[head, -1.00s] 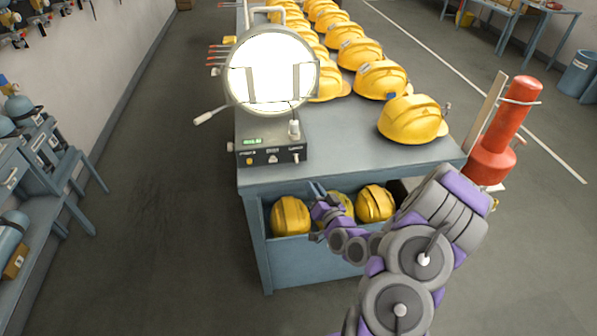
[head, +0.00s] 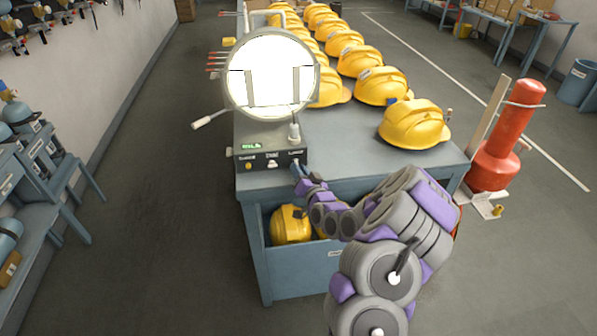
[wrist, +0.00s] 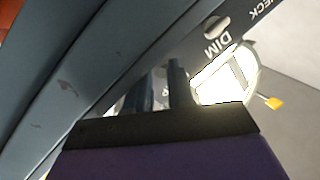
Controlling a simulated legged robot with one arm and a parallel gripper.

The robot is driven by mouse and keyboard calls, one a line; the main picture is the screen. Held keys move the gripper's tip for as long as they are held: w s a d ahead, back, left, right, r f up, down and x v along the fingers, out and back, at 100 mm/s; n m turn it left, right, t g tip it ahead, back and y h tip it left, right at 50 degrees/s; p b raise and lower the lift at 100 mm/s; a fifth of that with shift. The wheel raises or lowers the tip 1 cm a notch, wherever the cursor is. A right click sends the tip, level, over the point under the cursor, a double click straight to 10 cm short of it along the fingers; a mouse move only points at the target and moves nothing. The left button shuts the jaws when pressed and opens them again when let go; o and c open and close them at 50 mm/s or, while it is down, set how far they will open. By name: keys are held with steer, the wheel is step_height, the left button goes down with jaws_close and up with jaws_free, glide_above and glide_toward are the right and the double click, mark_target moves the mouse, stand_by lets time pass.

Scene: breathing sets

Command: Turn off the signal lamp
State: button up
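The signal lamp (head: 270,78) is a large round lamp on the near left end of the table, its face glowing bright white. Its control box (head: 262,158) has a lit green display, a yellow knob (head: 248,166), a middle white switch (head: 272,165) and a right switch (head: 295,162). My gripper (head: 298,177) is just below the box's right end, close to the right switch; contact cannot be told. In the wrist view, the two dark fingers (wrist: 161,88) stand apart with a narrow gap. The lit lamp face (wrist: 226,76) and an upside-down "DIM" label (wrist: 217,37) show beyond.
Yellow helmets (head: 414,124) stand in rows on the table (head: 350,150). Another helmet (head: 290,224) sits in the shelf below. A red cylinder (head: 505,135) stands right of the table. A lever (head: 210,120) sticks out left of the lamp.

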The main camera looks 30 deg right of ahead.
steer(key=shift+w, duration=0.35)
steer(key=shift+c, duration=0.4)
jaws_close()
steer(key=shift+a, duration=0.1)
